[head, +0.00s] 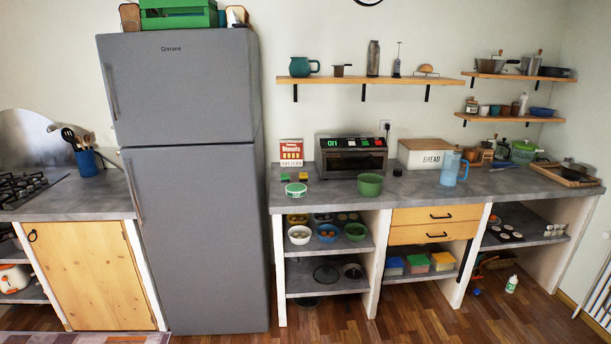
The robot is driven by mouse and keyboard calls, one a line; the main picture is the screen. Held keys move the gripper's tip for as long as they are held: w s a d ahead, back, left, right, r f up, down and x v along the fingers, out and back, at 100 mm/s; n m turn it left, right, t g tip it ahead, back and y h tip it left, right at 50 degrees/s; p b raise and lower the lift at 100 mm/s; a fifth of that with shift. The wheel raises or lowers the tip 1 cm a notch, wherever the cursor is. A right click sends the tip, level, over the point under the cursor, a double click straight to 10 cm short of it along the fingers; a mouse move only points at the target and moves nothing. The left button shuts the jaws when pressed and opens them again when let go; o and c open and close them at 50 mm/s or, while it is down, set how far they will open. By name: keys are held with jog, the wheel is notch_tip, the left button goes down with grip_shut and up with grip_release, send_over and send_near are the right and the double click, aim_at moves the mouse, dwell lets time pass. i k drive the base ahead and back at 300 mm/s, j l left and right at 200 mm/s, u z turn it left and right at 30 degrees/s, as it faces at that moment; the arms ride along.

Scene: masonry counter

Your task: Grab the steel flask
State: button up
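A tall grey cylinder that looks like the steel flask (373,59) stands upright on the long wooden wall shelf (435,80), above the counter and to the right of the fridge. A small brown pot (340,70) is to its left. A slim grey tool with a thin upright rod (397,62) is close on its right. The flask appears unobstructed from the front. My gripper is not in this view.
A teal jug (303,67) and a wooden-topped item (427,70) share the shelf. Below, the grey counter (330,203) holds a toaster oven (351,157), green bowl (370,184), bread box (424,153) and blue pitcher (450,169). The wooden floor (400,318) before it looks largely clear.

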aim_at(373, 48)
jog(key=i+z, duration=0.1)
jog(key=i, duration=0.95)
jog(key=i+j, duration=0.2)
jog(key=i, duration=0.85)
jog(key=l+z, duration=0.05)
